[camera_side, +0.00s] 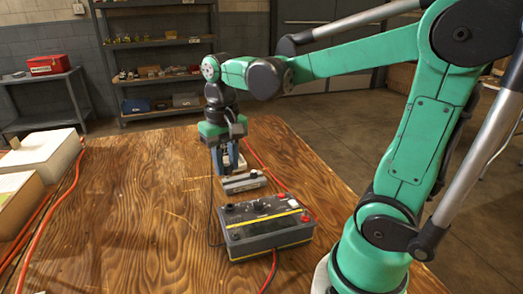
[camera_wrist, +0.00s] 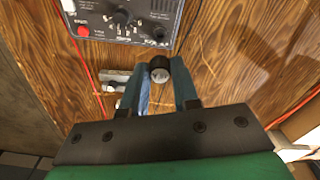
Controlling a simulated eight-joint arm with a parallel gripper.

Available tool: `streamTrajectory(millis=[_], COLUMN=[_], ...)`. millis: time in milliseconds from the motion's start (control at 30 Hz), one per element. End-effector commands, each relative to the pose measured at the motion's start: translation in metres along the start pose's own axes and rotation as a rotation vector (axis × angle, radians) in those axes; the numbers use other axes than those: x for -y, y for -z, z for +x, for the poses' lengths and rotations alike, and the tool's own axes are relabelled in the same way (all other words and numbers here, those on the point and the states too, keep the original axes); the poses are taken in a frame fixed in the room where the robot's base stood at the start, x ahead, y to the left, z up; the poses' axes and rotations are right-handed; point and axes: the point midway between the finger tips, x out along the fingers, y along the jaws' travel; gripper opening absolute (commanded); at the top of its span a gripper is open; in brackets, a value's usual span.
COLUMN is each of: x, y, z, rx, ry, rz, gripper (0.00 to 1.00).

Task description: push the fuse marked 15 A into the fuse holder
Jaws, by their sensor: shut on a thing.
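My gripper (camera_side: 228,168) points down over the wooden table, behind the charger box. In the wrist view its two fingers (camera_wrist: 161,88) are closed on a dark round fuse (camera_wrist: 160,70) with a greyish end; its marking is unreadable. A low grey block, seemingly the fuse holder (camera_side: 243,183), lies just below and beside the fingertips in the side view. A grey part of it also shows left of the fingers in the wrist view (camera_wrist: 115,77), the rest hidden by the gripper. I cannot tell whether the fuse touches the holder.
The charger box (camera_side: 265,233), with knobs and a yellow stripe, stands in front of the grey block. A red cable (camera_side: 257,160) and a dark cable run beside it. Pale boxes (camera_side: 40,155) and orange cables lie at the left. The table's middle left is clear.

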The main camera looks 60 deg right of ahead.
Motion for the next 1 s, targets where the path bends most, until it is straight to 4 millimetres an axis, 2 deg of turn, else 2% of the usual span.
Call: streamTrajectory(millis=[200,667,1000], x=[0.000,0.000,0.000], y=[0.000,0.000,0.000], z=[0.012,0.015,0.034], rx=[0.000,0.000,0.000], ry=[0.000,0.000,0.000], rz=[0.000,0.000,0.000], gripper=[0.00,0.00,0.00])
